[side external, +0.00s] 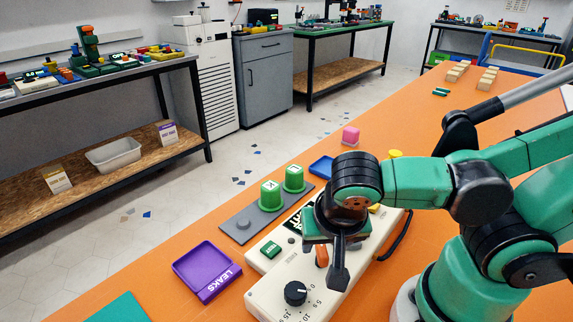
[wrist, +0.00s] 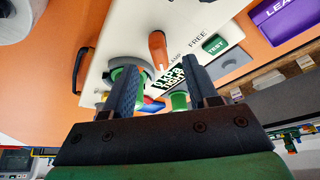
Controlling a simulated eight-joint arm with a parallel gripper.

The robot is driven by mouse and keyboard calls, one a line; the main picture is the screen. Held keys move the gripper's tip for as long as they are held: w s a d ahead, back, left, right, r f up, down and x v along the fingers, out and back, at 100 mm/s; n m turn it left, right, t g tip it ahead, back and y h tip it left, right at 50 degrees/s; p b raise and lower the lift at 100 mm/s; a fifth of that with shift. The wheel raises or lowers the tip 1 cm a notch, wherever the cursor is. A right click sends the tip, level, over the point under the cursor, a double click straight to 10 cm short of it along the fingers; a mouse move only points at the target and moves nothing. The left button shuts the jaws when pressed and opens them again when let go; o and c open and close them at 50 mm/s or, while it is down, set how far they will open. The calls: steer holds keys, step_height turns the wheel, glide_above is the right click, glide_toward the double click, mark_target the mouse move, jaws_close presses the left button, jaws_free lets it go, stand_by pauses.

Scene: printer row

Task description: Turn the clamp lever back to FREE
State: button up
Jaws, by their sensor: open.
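The orange clamp lever (wrist: 157,48) stands on the white panel (wrist: 120,40) in the wrist view. It lies beside the word CLAMP, with the word FREE farther right. My gripper (wrist: 160,64) is open, its two dark fingers on either side of the lever in the picture; I cannot tell whether either touches it. In the side view my gripper (side external: 338,272) hangs low over the panel (side external: 265,297), and a bit of the orange lever (side external: 322,256) shows beside it. The rest of the lever is hidden there.
The panel has a green TEST button (wrist: 214,45) and a black dial knob (side external: 295,293). A purple LEAKS tray (side external: 207,270) lies left of it. Two green capped pieces (side external: 271,193) stand on a grey plate behind. A black handle (side external: 396,237) is at the panel's right.

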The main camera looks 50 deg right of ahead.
steer(key=shift+x, duration=1.25)
steer(key=shift+c, duration=0.2)
jaws_close()
